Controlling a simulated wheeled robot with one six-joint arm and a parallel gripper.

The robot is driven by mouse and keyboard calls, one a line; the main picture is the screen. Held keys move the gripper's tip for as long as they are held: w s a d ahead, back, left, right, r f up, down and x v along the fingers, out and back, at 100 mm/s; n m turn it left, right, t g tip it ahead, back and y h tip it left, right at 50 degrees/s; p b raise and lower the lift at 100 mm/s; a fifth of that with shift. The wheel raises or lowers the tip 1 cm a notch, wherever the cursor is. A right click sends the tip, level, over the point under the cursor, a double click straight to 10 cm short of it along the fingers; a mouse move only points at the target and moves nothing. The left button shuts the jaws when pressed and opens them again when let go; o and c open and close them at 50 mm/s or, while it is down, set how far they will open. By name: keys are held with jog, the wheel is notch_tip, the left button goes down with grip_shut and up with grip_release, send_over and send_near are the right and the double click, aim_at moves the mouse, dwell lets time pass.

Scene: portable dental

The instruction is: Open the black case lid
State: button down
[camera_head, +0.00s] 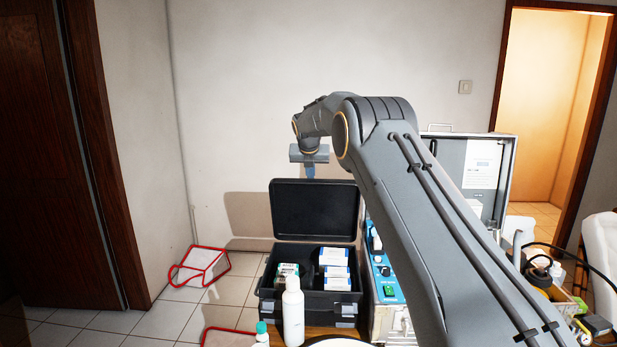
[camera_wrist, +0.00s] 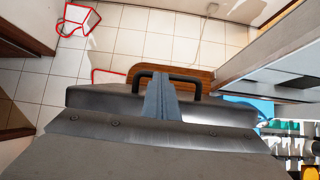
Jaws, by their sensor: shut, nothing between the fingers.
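The black case stands on the wooden surface in the head view, its lid (camera_head: 315,210) raised upright behind the open base (camera_head: 310,307). White boxes and a green-marked box lie inside. My gripper (camera_head: 310,172) hangs above the lid's top edge, fingers down. It looks clear of the lid, though the exact gap is hard to judge. In the wrist view its blue-grey fingers (camera_wrist: 162,97) are together, with nothing seen between them. A black handle (camera_wrist: 166,76) shows behind the fingers there. I cannot tell whether they touch it. My gripper body hides much of the case there.
A white bottle (camera_head: 293,312) stands in front of the case, with a smaller green-capped bottle (camera_head: 262,333) beside it. A blue-fronted device (camera_head: 384,275) stands close at the case's right.

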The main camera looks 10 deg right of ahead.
jog(key=b+v, duration=0.2)
jog(key=v, duration=0.5)
jog(key=c, duration=2.3)
grip_release()
jog(key=shift+s+r, duration=0.15)
jog(key=o, duration=0.4)
jog(key=shift+s+m, duration=0.25)
jog(key=shift+m, duration=0.05)
jog(key=shift+o, duration=0.3)
jog(key=s+f+m+g+p, duration=0.2)
jog(key=s+f+m+p, duration=0.1)
jog(key=s+m, duration=0.3)
jog(key=shift+s+d+f+m+g+p, duration=0.2)
jog(key=shift+d+f+m+g+p, duration=0.15)
jog(key=shift+m, duration=0.65)
jog(key=s+f+m+g+y+p, duration=0.1)
jog(key=s+f+m+g+p, duration=0.2)
jog(key=s+m, duration=0.55)
notch_tip(320, 180, down, 8)
jog(key=w+p, duration=0.1)
jog(key=p, duration=0.3)
jog(key=shift+w+m, duration=0.3)
jog(key=shift+m, duration=0.15)
